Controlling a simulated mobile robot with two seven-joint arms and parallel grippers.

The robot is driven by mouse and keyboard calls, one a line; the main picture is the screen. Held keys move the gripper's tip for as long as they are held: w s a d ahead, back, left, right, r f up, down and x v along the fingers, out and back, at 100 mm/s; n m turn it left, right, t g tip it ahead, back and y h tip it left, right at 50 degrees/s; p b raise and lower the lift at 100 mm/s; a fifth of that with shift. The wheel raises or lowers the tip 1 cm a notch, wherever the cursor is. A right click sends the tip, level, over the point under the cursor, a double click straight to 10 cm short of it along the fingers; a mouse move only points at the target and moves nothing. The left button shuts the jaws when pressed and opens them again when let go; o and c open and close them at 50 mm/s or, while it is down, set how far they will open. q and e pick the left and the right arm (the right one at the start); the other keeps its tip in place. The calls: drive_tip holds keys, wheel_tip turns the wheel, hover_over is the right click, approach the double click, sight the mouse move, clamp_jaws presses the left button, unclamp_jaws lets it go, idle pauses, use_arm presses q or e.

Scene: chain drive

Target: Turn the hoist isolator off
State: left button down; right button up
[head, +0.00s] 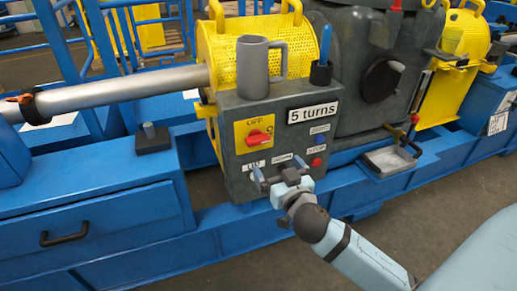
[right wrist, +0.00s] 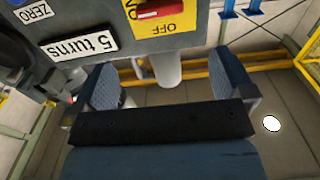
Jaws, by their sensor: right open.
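The isolator is a yellow plate (head: 245,131) with a red rotary handle (head: 259,137) on the front of a dark grey control box (head: 232,180). The handle lies roughly sideways, below the word OFF. In the right wrist view the picture is upside down, and the handle (right wrist: 158,8) is partly cut off at the top edge. My right gripper (head: 280,172) is open and empty, in front of the box's lower part, below and right of the handle. Its two fingers (right wrist: 168,82) stand wide apart in the right wrist view, apart from the handle. My left gripper is not in view.
A grey mug (head: 254,68) and a dark cup with a blue tool (head: 322,68) stand on the box. A "5 turns" sign (head: 313,112) and a red button (head: 316,162) are beside the isolator. Blue machine beams (head: 120,235) run below. A metal tray (head: 388,160) is at right.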

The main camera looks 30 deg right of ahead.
sight(258, 138)
drive_tip(key=b+x, duration=0.2)
drive_tip(key=x, duration=1.1)
drive_tip(key=shift+w, duration=0.25)
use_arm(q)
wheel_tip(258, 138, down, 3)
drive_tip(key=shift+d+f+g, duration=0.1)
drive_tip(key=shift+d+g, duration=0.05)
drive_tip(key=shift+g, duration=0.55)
use_arm(e)
drive_tip(key=shift+r, duration=0.1)
drive_tip(key=c, duration=0.9)
